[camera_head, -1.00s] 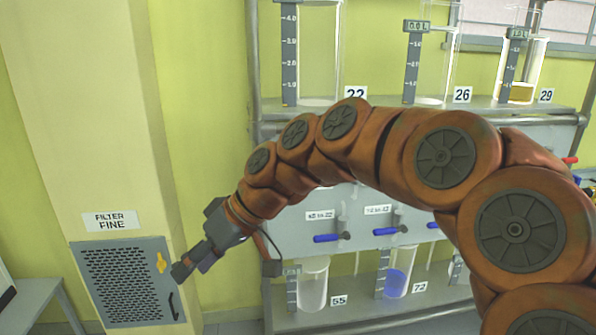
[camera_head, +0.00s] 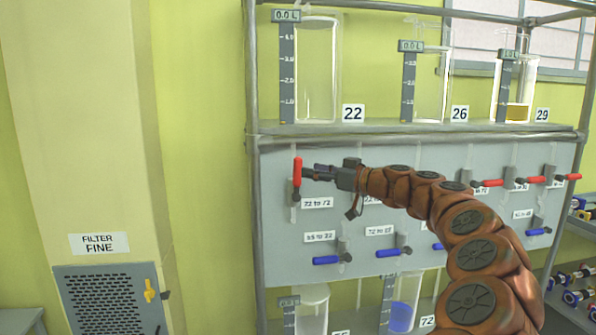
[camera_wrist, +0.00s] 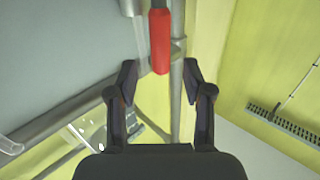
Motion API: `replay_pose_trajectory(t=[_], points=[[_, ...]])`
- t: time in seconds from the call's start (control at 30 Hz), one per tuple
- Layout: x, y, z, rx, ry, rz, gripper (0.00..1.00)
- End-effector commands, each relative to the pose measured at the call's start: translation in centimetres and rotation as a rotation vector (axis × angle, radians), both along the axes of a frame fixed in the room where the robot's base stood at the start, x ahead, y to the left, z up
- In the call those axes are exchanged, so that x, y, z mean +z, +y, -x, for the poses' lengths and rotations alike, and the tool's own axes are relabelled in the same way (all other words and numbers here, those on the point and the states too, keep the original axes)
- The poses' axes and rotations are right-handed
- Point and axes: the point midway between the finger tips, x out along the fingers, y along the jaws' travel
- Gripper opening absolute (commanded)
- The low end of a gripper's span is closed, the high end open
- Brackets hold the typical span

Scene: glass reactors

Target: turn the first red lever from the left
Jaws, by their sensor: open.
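The first red lever from the left (camera_head: 297,172) stands upright on the grey panel in the head view, above the label "22 to 72". My gripper (camera_head: 312,173) is just to the right of it, with its fingers pointing left at the lever. In the wrist view the red lever (camera_wrist: 160,40) hangs ahead of the fingertips, roughly centred between them. My gripper (camera_wrist: 158,80) is open there, with a clear gap between the two fingers. From the head view I cannot tell whether the fingers touch the lever.
More red levers (camera_head: 488,183) lie level on the panel's right side. Blue levers (camera_head: 326,260) are in the row below. Glass cylinders (camera_head: 317,75) stand on the shelf above. A vent door (camera_head: 110,300) with a yellow latch is at lower left.

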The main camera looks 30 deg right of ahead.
Motion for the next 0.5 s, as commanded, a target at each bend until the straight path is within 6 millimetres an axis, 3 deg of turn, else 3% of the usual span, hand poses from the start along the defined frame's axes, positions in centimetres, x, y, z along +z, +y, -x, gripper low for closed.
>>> replay_pose_trajectory(t=[0.3, 0.5], points=[[-0.1, 1.8, -4.2, 0.001, 0.004, 0.0, 0.51], [0.0, 2.3, -5.3, 0.001, 0.003, -0.001, 0.51]])
